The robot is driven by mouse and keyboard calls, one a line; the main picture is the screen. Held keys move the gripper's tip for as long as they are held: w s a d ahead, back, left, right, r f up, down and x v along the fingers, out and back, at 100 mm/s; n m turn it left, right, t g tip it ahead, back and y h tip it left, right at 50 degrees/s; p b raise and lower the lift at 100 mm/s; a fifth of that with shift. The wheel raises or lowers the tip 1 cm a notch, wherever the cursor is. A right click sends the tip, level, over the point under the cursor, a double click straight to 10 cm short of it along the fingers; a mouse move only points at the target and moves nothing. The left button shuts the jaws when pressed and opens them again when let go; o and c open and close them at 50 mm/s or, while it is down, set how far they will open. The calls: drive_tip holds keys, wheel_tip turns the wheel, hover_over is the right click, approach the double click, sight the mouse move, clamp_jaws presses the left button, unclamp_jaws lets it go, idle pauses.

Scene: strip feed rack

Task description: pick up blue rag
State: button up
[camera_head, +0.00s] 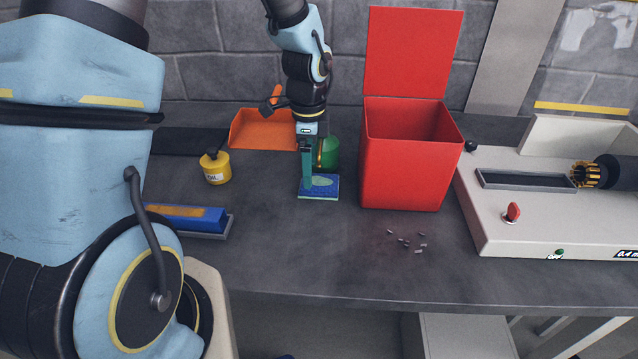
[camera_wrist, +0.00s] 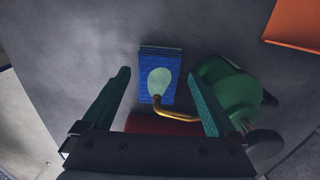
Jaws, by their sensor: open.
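The blue rag (camera_head: 326,190) lies folded flat on the grey bench, left of the red bin. It has a pale green oval patch on top. My gripper (camera_head: 308,188) is above the rag, pointing down, open and empty. In the wrist view, the rag (camera_wrist: 148,62) shows between the two open fingers (camera_wrist: 161,76). I cannot tell the exact height of the fingertips above it. A brass spout tip reaches the patch's lower edge in that view.
A green oil can (camera_head: 328,150) with a brass spout stands close behind the rag. The open red bin (camera_head: 405,165) is just right. An orange dustpan (camera_head: 262,132), yellow oil tin (camera_head: 215,168) and blue block (camera_head: 187,217) are left. Small bits lie in front of the bin.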

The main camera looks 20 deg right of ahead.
sight(319, 186)
drive_tip(key=shift+s+f+p, duration=0.15)
drive_tip(key=shift+f+p, duration=0.3)
drive_tip(key=shift+f, duration=1.45)
drive_tip(key=shift+c, duration=0.2)
drive_tip(key=c, duration=1.1)
